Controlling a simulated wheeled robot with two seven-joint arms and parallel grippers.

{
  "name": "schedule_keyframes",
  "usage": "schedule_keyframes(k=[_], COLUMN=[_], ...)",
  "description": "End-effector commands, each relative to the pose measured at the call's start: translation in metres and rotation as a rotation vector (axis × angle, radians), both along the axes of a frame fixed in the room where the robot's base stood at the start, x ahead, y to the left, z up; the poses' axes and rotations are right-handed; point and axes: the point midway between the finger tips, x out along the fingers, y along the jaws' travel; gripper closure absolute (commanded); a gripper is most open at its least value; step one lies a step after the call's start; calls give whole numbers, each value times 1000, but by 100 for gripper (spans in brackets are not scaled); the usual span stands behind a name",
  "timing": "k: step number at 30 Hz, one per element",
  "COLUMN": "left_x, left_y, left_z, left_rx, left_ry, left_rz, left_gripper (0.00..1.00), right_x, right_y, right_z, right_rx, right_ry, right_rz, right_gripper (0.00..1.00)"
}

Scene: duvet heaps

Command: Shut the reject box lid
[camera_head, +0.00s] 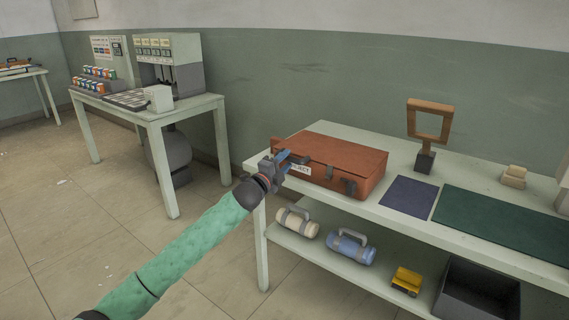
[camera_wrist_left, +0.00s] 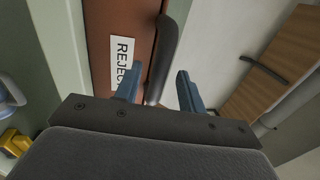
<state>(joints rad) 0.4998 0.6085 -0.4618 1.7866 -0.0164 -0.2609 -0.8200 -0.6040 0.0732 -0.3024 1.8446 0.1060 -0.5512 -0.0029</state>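The reject box (camera_head: 340,178) is a flat orange-brown case on the left end of the table. Its lid (camera_head: 335,151) lies flat over it and looks shut or nearly so; any small gap is hard to see. Dark latches show on the front, beside a white REJECT label that my gripper partly covers. My left gripper (camera_head: 288,164) is at the front left of the box. In the left wrist view, its blue fingers (camera_wrist_left: 157,90) are apart, with a dark grey handle (camera_wrist_left: 164,55) between them next to the label (camera_wrist_left: 122,62). I cannot tell whether they touch it. My right gripper is not in view.
The table (camera_head: 395,166) also bears a wooden frame stand (camera_head: 428,128), a blue mat (camera_head: 408,197) and a green mat (camera_head: 500,223). Its lower shelf holds two flasks, a yellow toy truck (camera_head: 407,281) and a dark bin (camera_head: 478,292). Open floor lies left.

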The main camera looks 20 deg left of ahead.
Motion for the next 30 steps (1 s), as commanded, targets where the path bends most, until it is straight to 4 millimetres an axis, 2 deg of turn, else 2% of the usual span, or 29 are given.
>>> schedule_keyframes(k=[11, 24, 30], left_x=[-5, -57, -70], left_y=[2, 21, 26], left_z=[-2, -12, -14], left_rx=[0, 0, 1], left_ry=[1, 1, 0], left_rz=[0, 0, 0], left_gripper=[60, 60, 60], right_x=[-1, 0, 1], right_y=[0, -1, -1], right_z=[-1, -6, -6], right_rx=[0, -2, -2], right_ry=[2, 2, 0], right_rz=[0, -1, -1], right_gripper=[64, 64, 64])
